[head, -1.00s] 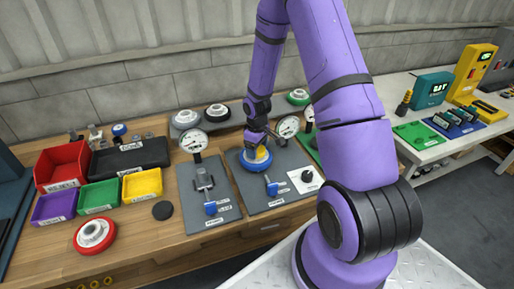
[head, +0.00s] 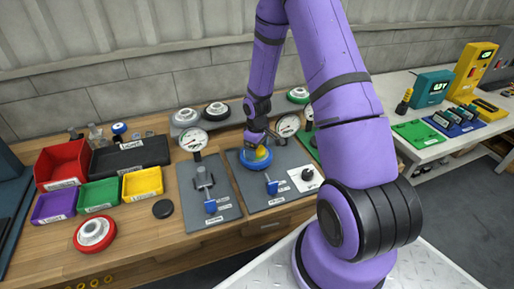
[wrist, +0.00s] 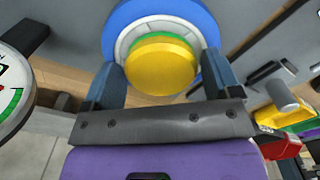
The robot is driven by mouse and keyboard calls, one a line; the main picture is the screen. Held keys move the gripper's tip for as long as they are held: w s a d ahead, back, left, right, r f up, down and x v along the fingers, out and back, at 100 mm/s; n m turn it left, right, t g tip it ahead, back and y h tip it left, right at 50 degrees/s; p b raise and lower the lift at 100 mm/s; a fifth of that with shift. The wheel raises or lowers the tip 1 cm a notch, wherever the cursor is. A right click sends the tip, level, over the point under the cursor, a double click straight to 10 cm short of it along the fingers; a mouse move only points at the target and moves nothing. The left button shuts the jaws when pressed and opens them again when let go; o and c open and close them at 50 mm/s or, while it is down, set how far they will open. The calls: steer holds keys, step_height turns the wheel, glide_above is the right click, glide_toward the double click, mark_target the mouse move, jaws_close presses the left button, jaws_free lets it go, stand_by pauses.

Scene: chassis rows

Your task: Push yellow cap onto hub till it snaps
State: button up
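The yellow cap (wrist: 160,70) sits at the hub (wrist: 126,40) of a wheel with a blue rim (wrist: 150,12) in the wrist view. A green band shows along the cap's far edge. In the head view the cap (head: 262,153) is at the middle of the blue wheel (head: 250,163), on a grey board. My gripper (wrist: 164,68) has its fingers either side of the cap, the left one close against it and a thin gap at the right. It appears open. I cannot tell whether the cap is fully seated.
Dial gauges (head: 194,140) and a blue-handled clamp (head: 272,185) stand close to the wheel. A red-rimmed wheel (head: 94,233), a black disc (head: 163,209) and coloured bins (head: 143,183) are at the left. Some wooden bench is bare at the front.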

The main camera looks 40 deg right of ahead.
steer(key=shift+o, duration=1.1)
steer(key=shift+r, duration=0.1)
step_height(320, 180, up, 11)
steer(key=shift+f, duration=0.2)
